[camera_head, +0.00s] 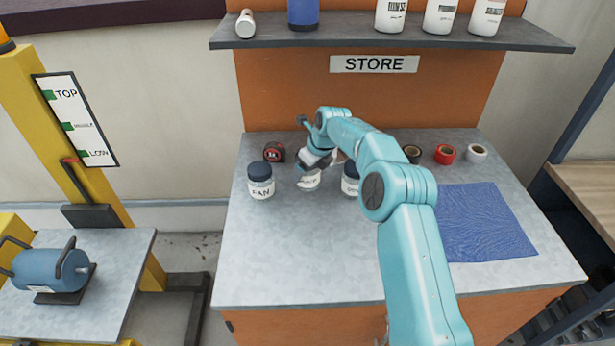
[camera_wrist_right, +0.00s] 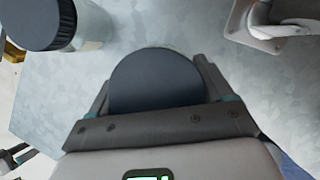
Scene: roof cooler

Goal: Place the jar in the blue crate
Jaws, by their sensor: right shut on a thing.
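My right gripper (camera_head: 318,160) is shut on a white jar (camera_head: 309,181) at the back middle of the grey worktop. In the right wrist view, the jar's dark round lid (camera_wrist_right: 155,80) sits between the two fingers. I cannot tell whether the jar touches the worktop. A white jar labelled FAN with a dark lid (camera_head: 261,182) stands upright to its left. Another dark-lidded white jar (camera_head: 350,180) stands to its right, partly hidden by my arm. I see no blue crate; a flat blue cloth (camera_head: 485,222) lies on the right of the worktop. My left gripper is not in view.
A tape measure (camera_head: 274,152) lies at the back left. A red tape roll (camera_head: 445,154) and a white one (camera_head: 477,153) lie at the back right. A STORE shelf (camera_head: 390,37) with containers overhangs the back. The worktop's front left is clear.

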